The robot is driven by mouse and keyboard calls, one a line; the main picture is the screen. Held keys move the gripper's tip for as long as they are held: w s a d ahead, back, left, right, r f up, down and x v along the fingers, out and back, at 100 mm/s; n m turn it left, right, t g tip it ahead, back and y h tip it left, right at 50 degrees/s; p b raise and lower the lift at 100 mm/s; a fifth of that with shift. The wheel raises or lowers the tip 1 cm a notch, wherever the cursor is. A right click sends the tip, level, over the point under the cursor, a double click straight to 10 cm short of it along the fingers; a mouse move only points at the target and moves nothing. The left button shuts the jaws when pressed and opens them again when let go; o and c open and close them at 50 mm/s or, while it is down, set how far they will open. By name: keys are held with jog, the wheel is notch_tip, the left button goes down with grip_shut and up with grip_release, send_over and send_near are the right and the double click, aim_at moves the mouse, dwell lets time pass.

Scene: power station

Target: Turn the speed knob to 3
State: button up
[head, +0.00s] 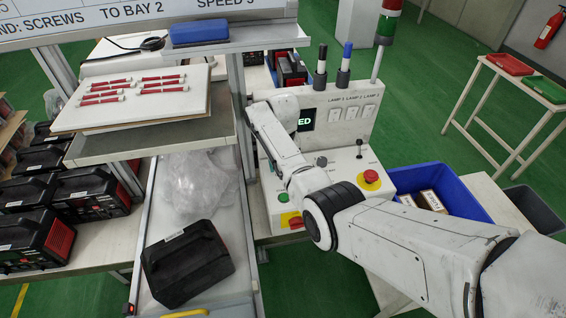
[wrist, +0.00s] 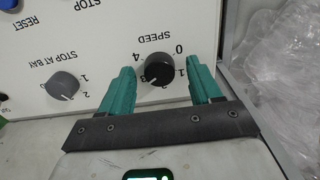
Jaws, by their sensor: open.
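The black speed knob (wrist: 158,68) sits on the white control panel (wrist: 105,40), under the upside-down word SPEED in the wrist view. Printed numerals ring it; 0, 1 and 4 show, and others are partly covered. A pale mark shows on the knob, but I cannot tell exactly which numeral it points to. My gripper (wrist: 160,66) is open, with one teal finger on each side of the knob. I cannot tell whether either finger touches it.
A grey STOP AT BAY knob (wrist: 62,85) is beside the left finger. The control box (head: 350,115) carries a red stop button (head: 371,176) and a green button (head: 283,198). A sign (head: 200,10) reads SPEED 3. A clear plastic bag (head: 200,185) lies left of the box.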

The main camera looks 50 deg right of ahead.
notch_tip(320, 180, up, 11)
jog(key=b, duration=0.1)
jog(key=shift+b, duration=0.4)
jog(key=shift+f, duration=0.15)
dwell(0.4)
